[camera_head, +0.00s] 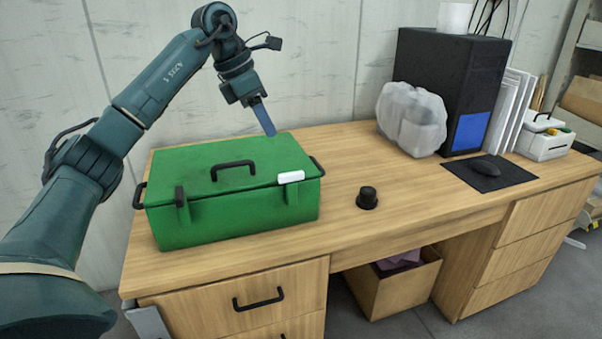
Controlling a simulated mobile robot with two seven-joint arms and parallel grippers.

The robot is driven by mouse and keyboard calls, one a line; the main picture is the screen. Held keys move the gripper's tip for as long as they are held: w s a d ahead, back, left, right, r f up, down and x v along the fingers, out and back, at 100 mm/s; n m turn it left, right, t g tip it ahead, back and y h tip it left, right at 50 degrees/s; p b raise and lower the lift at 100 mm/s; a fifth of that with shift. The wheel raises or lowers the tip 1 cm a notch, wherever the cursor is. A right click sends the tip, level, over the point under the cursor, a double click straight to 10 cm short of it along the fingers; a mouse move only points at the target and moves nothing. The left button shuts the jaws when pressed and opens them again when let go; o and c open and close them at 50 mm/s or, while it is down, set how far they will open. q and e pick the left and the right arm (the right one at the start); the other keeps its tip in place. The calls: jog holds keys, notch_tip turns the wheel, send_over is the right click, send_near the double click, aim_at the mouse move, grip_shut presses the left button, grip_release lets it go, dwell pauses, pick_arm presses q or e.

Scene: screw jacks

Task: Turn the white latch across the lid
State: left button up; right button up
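A green box with a closed lid (180,160) stands on the left part of the wooden desk. A black handle (233,170) is on top of the lid. The white latch (291,177) lies lengthwise along the lid's front edge, near its right end. My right gripper is out of view.
A black knob-like object (367,198) stands right of the box on the desk (420,200). Farther right are a bagged object (411,119), a black computer case (452,80), a mouse on a mat (505,183) and a white toolbox (545,143). The desk around the knob is clear.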

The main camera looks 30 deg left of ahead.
aim_at(291, 173)
pick_arm(q)
jog(key=b+x, duration=0.1)
jog(key=x, duration=1.2)
jog(key=shift+a+b, duration=0.1)
jog(key=shift+b, duration=0.2)
grip_shut()
